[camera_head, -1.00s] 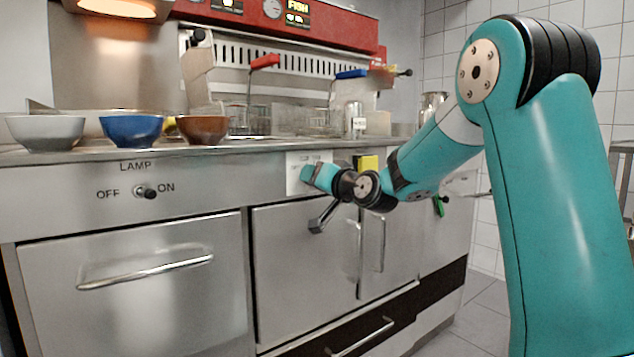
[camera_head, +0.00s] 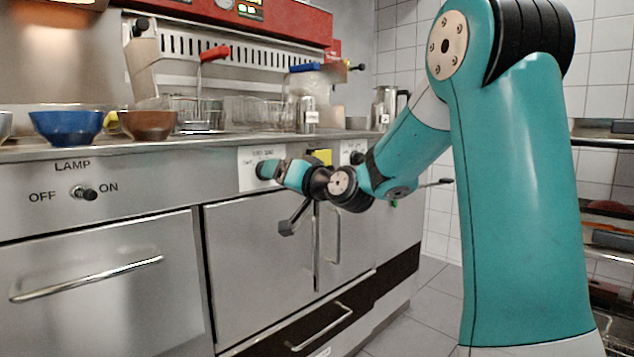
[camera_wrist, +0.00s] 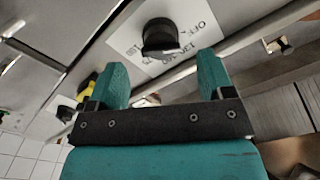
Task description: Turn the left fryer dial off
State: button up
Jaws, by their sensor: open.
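The left fryer dial (camera_wrist: 160,37) is a black knob on a white label (camera_wrist: 195,30) reading OFF and several numbers, in the wrist view. My gripper (camera_wrist: 161,62) is open, its two teal fingers pointing at the panel. The knob shows ahead of the gap between the fingertips, with no clear contact. Its exact pointer setting is hard to read. A second dial (camera_wrist: 66,113) shows at the lower left of the wrist view.
A yellow item (camera_head: 321,157) sits on the panel between the two labels. The lamp switch (camera_head: 84,193) is farther left. A blue bowl (camera_head: 66,126) and brown bowl (camera_head: 148,126) stand on the counter above. Door handles (camera_head: 338,240) stick out below my gripper.

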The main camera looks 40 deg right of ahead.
jog(key=s, duration=1.2)
jog(key=shift+d+b, duration=0.15)
jog(key=shift+b, duration=0.15)
jog(key=s+a+f+n+g+y+p, duration=0.1)
jog(key=s+a+f+n+g+y, duration=0.2)
jog(key=a, duration=0.7)
jog(key=a+f+n+g+y+p, duration=0.2)
jog(key=a+f+n+g+y, duration=0.15)
jog(key=a+g, duration=0.4)
jog(key=s+a+f+n+g+h+p, duration=0.1)
jog(key=s+a+n+g+h+p, duration=0.15)
jog(key=s+a+g, duration=0.4)
jog(key=s+a+f+n+g+h+p, duration=0.1)
jog(key=s+a+f+n, duration=0.2)
jog(key=s, duration=0.7)
notch_tip(320, 180, up, 38)
jog(key=p, duration=3.6)
jog(key=shift+w+r+y+p, duration=0.15)
jog(key=shift+w+y+p, duration=0.1)
jog(key=shift+y+p, duration=0.1)
